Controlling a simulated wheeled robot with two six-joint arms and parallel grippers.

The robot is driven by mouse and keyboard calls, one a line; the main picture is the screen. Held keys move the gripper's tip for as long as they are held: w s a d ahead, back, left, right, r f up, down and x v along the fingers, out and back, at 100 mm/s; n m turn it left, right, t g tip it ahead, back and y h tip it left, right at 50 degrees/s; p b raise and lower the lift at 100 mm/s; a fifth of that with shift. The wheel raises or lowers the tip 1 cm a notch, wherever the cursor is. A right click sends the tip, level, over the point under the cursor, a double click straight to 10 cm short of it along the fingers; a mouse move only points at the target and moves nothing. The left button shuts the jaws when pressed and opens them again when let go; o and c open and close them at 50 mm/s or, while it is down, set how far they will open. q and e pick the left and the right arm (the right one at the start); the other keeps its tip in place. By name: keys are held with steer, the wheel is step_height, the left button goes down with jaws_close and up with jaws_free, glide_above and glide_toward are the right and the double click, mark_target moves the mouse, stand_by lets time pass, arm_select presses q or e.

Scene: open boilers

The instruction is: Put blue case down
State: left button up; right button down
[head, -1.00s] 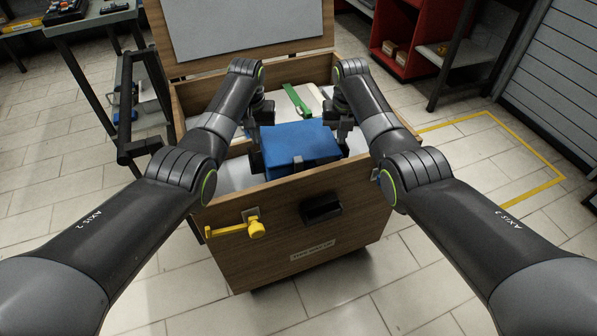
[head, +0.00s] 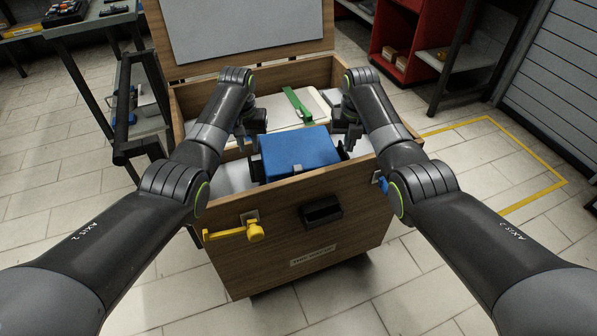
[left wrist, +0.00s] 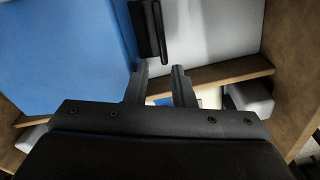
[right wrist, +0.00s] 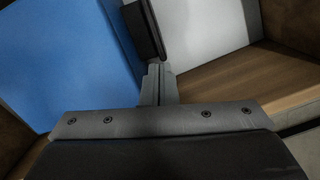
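The blue case (head: 299,152) lies in the front part of an open wooden chest (head: 287,232), with its near edge by the chest's front wall. Dark handles are on the case's left and right sides. My left gripper (left wrist: 160,70) is open, its two fingers apart with nothing between them, just beyond the end of the left handle (left wrist: 148,28). My right gripper (right wrist: 159,68) has its fingers together, close to the end of the right handle (right wrist: 145,28); I see no handle between them. The underside of the case is hidden.
A green object (head: 297,103) and pale items lie in the back of the chest. The lid (head: 245,32) stands open behind. A yellow latch (head: 236,232) and a black handle (head: 321,211) are on the front. A dark metal frame (head: 123,115) stands to the left.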

arm_select(q)
steer(key=shift+a, duration=0.1)
arm_select(e)
steer(key=c, duration=1.7)
jaws_free()
steer(key=shift+d, duration=0.1)
arm_select(q)
steer(key=shift+r, duration=0.1)
arm_select(e)
steer(key=shift+r, duration=0.25)
arm_select(q)
step_height(320, 180, up, 12)
steer(key=shift+s, duration=0.4)
arm_select(e)
steer(key=r, duration=1.1)
steer(key=shift+s+r, duration=0.2)
steer(key=shift+s, duration=0.2)
